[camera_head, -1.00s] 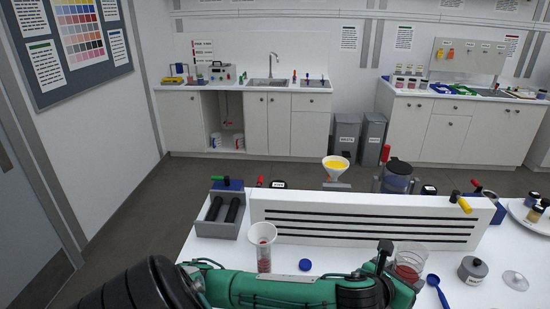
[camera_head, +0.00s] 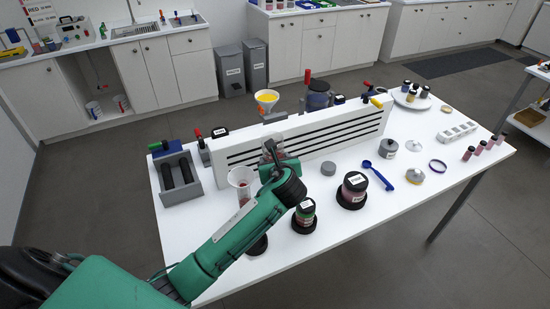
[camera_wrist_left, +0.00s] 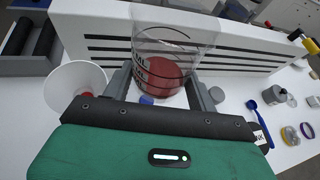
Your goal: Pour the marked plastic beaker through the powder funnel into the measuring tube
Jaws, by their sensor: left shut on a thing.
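The clear plastic beaker (camera_wrist_left: 165,75) with dark marks on its wall and red powder at its bottom is in my left gripper (camera_wrist_left: 165,95). In the head view the beaker (camera_head: 273,150) shows partly behind my left wrist, in front of the slotted white panel. The gripper is shut on it; the wrist view shows table beneath. The pale powder funnel (camera_head: 240,177) sits on top of the measuring tube (camera_head: 243,196), which has red in it and is partly hidden by my arm. The funnel (camera_wrist_left: 76,88) is just left of the gripper in the wrist view. My right gripper is out of view.
The slotted white panel (camera_head: 300,140) stands behind the beaker. A grey rack (camera_head: 180,176) is at left. The front right table is clear.

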